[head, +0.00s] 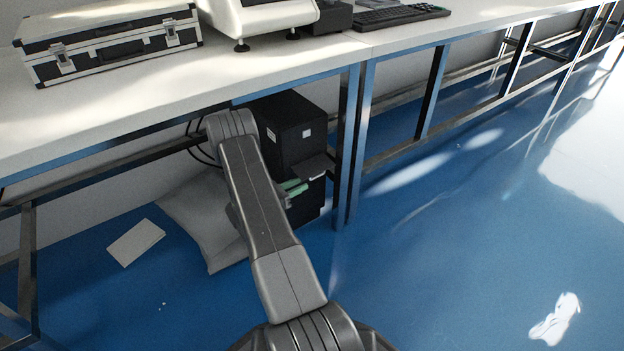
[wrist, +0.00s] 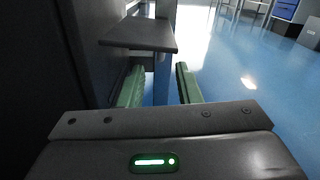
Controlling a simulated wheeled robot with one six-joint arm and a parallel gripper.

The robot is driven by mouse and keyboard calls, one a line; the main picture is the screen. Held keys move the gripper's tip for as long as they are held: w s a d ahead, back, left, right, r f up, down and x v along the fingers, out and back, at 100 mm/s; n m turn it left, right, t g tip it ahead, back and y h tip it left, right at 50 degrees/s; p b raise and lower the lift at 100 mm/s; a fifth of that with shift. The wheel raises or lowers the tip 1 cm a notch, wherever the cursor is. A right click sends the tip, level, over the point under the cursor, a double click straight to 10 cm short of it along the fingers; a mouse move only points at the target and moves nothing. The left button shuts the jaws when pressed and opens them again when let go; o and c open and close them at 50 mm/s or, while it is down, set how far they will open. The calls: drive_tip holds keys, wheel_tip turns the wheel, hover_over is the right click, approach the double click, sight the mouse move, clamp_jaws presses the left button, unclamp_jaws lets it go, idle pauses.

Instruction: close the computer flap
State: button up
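The computer (head: 290,125) is a black tower under the workbench. Its flap (head: 312,167) is a dark plate that sticks out roughly level from the front, so it stands open. In the wrist view the flap (wrist: 138,34) lies ahead, at the upper left, and the computer's dark side (wrist: 60,50) fills the left. My gripper (head: 294,187) is at the computer's front, just below the flap. In the wrist view its two green fingers (wrist: 160,68) are apart with nothing between them. I cannot tell whether a finger touches the computer. My arm hides part of the tower.
Blue bench legs (head: 348,150) stand just right of the computer. The white benchtop (head: 200,75) is above my arm, carrying a case (head: 105,40) and a tester (head: 265,15). A pale sack (head: 205,215) and a white sheet (head: 135,242) lie on the floor. The floor at right is open.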

sight(312, 178)
drive_tip(key=x, duration=0.6)
drive_tip(key=shift+w+d, duration=0.15)
clamp_jaws()
